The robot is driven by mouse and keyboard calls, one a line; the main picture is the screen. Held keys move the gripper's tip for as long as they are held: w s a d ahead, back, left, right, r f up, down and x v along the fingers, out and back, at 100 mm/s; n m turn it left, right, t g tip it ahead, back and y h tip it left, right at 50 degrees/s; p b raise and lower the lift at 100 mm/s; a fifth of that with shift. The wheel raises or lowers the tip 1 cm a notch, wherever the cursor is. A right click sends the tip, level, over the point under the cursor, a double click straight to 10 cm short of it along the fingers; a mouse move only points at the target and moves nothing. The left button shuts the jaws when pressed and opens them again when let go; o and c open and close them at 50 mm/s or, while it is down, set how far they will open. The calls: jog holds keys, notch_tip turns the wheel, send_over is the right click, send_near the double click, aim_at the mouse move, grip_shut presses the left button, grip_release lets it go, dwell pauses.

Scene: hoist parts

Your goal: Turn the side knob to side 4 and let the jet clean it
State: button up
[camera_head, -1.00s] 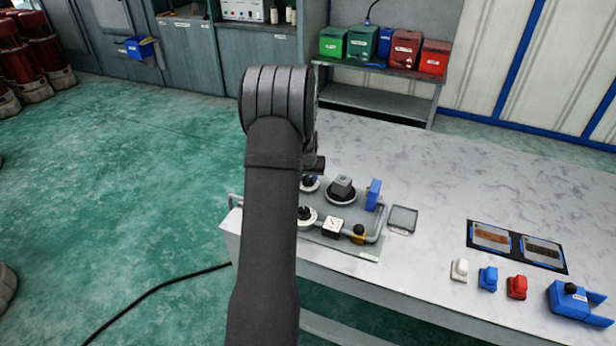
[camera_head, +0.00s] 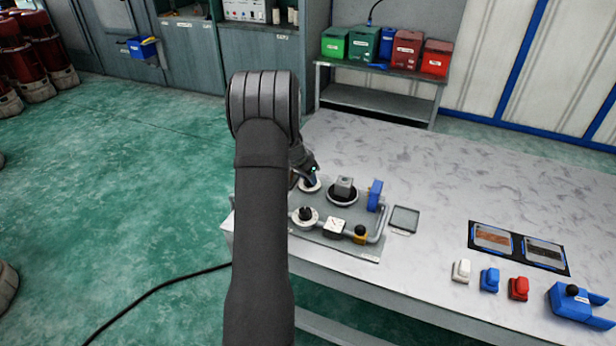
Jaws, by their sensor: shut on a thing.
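A grey panel (camera_head: 352,246) on the white bench carries two black knobs on white dials. My gripper (camera_head: 309,181) is at the far knob's dial (camera_head: 313,188) and shut on that knob, which it mostly hides. The near knob (camera_head: 305,213) stands free in front. I cannot read the dial marks or tell which side is set. A grey block (camera_head: 344,186) sits on a round dark-rimmed base to the right of my gripper. A blue upright part (camera_head: 375,195) stands right of it, perhaps the jet; I see no spray.
A square gauge (camera_head: 335,227), a yellow-and-black valve (camera_head: 361,233) and a grey pipe (camera_head: 384,222) are close by on the panel. A small tray (camera_head: 404,219) lies to the right. White, blue and red pieces (camera_head: 519,289) stand farther right.

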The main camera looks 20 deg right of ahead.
jog(key=shift+f, duration=0.1)
dwell(0.3)
jog(key=o, duration=1)
jog(key=shift+c, duration=0.2)
jog(key=shift+r, duration=0.2)
jog(key=v, duration=1.7)
jog(key=shift+a, duration=0.1)
